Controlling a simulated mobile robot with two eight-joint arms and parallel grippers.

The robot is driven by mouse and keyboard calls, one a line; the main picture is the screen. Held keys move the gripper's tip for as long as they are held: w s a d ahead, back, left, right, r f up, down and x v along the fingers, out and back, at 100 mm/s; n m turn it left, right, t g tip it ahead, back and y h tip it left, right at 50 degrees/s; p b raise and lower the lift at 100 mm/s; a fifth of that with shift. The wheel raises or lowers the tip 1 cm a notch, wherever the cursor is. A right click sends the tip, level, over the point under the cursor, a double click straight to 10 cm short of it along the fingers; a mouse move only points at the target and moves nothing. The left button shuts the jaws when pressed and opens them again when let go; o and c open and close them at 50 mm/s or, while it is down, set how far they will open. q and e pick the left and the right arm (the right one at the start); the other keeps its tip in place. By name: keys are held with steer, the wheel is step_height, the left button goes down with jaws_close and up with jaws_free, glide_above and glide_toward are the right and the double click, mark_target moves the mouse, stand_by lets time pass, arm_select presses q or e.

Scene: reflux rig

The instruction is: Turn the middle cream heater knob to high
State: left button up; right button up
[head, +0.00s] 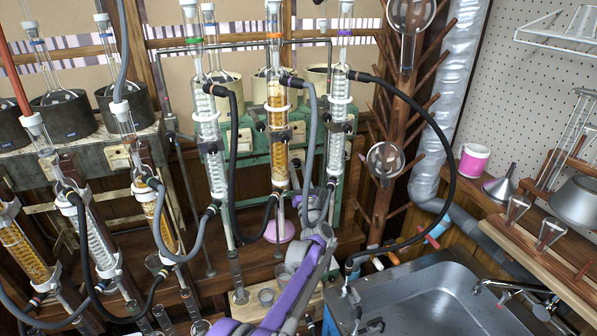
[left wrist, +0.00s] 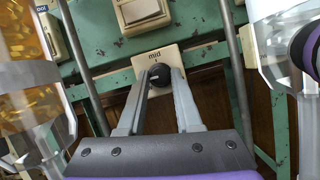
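The middle heater knob (left wrist: 158,76) is small, round and black. My left gripper (left wrist: 160,74) has a finger on each side of the knob. The fingertips lie close against its sides, with little or no gap to be seen. In the head view my purple left arm reaches up from the bottom, and the knob is hidden behind glassware and the gripper. My right gripper is not in view.
Glass columns with amber filling (head: 278,130) and clear coils (head: 338,125) stand close around my left arm. Black and grey hoses loop near it. A cream rocker switch (left wrist: 143,13) sits above the knob. A steel sink (head: 440,300) is at the right.

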arm_select(q)
jaws_close()
steer(key=shift+a+m+h, duration=0.1)
steer(key=shift+m+h, duration=0.9)
steer(key=shift+m, duration=1.1)
steer(key=o, duration=0.8)
jaws_free()
steer(key=shift+s, duration=0.1)
steer(key=b+v, duration=0.2)
steer(key=v, duration=0.8)
steer(key=shift+s+f, duration=0.15)
steer(key=shift+s, duration=0.2)
